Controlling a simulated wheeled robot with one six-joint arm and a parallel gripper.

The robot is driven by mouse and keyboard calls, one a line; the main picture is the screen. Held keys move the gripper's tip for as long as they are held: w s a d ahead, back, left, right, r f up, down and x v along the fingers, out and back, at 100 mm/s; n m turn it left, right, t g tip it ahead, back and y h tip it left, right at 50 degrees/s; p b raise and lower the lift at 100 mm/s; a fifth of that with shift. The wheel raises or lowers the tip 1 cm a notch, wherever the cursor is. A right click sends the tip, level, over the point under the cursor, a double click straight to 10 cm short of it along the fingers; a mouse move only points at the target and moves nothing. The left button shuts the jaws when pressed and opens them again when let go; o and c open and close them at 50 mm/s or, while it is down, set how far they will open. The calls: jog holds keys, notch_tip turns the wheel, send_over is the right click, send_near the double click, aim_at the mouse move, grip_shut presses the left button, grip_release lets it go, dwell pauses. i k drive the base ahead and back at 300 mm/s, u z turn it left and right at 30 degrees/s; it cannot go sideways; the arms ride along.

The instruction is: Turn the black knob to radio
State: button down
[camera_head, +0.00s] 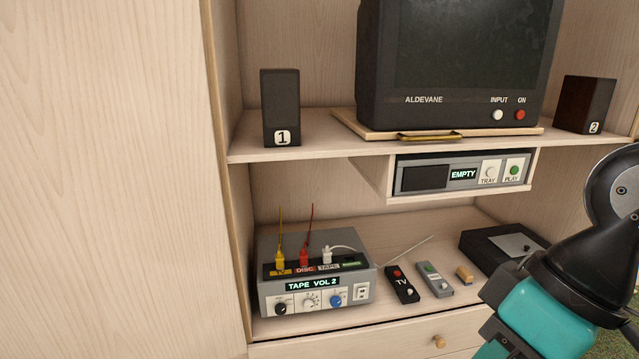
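A grey box-shaped receiver (266,290) stands on the lower shelf at the left. The black knob (281,309) is at the left of its front face; its pointer is too small to read. To its right are a white knob (311,300) and a blue knob (337,300). The lit display (313,284) above them reads "TAPE VOL 2". My gripper is not in view. Only teal and black links of my arm show at the lower right, well to the right of the receiver and apart from it.
Yellow (279,257), red (304,257) and white (327,255) plugs stand on the receiver's top. Two remotes, black (402,286) and grey (435,281), lie to its right, with a black box (500,246) beyond. A cabinet side wall (236,250) borders the left.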

aim_at(281, 309)
jog(key=k, duration=0.5)
jog(key=u, duration=1.95)
jog(key=i, duration=1.65)
jog(key=z, duration=2.15)
